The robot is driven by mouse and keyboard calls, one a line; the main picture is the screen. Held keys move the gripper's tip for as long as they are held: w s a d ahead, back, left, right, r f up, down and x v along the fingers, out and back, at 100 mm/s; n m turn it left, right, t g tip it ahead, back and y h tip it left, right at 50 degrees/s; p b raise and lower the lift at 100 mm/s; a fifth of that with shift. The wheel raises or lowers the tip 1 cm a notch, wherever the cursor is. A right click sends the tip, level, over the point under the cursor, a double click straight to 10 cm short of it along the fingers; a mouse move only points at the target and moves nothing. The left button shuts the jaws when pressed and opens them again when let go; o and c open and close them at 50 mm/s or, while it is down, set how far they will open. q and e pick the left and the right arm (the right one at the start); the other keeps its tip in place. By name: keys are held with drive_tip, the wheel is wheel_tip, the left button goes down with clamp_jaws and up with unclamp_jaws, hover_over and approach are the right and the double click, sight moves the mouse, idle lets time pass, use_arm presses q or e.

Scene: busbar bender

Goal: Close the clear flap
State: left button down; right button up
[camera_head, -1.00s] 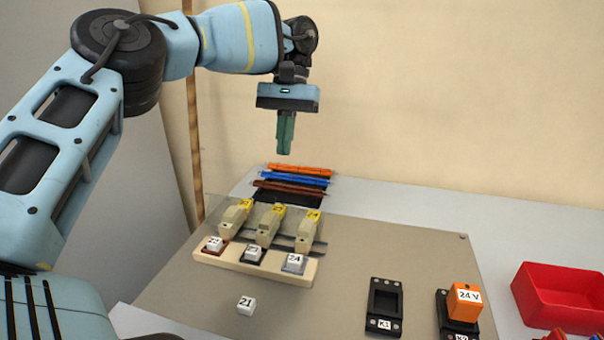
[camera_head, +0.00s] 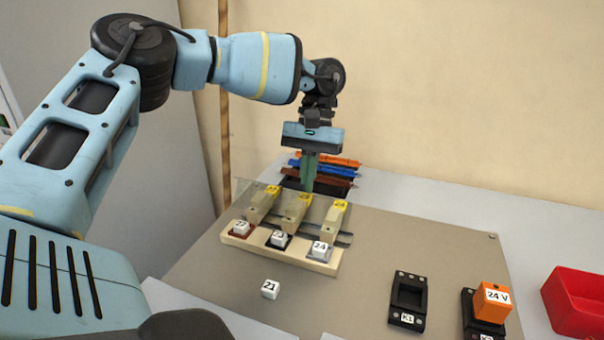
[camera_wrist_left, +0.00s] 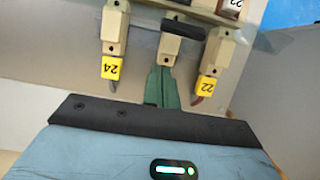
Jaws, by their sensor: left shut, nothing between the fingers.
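The clear flap (camera_head: 245,187) is a faint see-through pane, seen over and behind the row of terminals; its edges are hard to make out and it seems tilted up. My left gripper (camera_head: 308,188) points down, shut and empty, at the back of the row, behind the middle terminal. In the left wrist view its green fingers (camera_wrist_left: 161,84) lie between the tags 24 and 22 and hide the middle tag. Contact with the flap cannot be told. My right gripper is out of view.
White cubes 22, 23 and 24 (camera_head: 319,248) sit along the block's front; cube 21 (camera_head: 270,289) lies loose on the grey-brown board. Coloured rods (camera_head: 335,165) lie behind. Black holder K1 (camera_head: 407,300), an orange 24 V block (camera_head: 491,299) and a red bin (camera_head: 577,300) are right.

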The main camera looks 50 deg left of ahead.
use_arm(q)
drive_tip(key=shift+s+d+r+p, duration=0.2)
drive_tip(key=shift+s+d+r, duration=0.1)
drive_tip(key=shift+s+r, duration=0.25)
drive_tip(key=shift+s+d+r+p, duration=0.2)
drive_tip(key=shift+s+d+r, duration=0.1)
drive_tip(key=shift+s+r, duration=0.25)
drive_tip(key=shift+s+d+r, duration=0.15)
drive_tip(key=shift+s, duration=0.1)
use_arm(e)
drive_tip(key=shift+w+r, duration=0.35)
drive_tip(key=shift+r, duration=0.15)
use_arm(q)
drive_tip(key=shift+r, duration=0.1)
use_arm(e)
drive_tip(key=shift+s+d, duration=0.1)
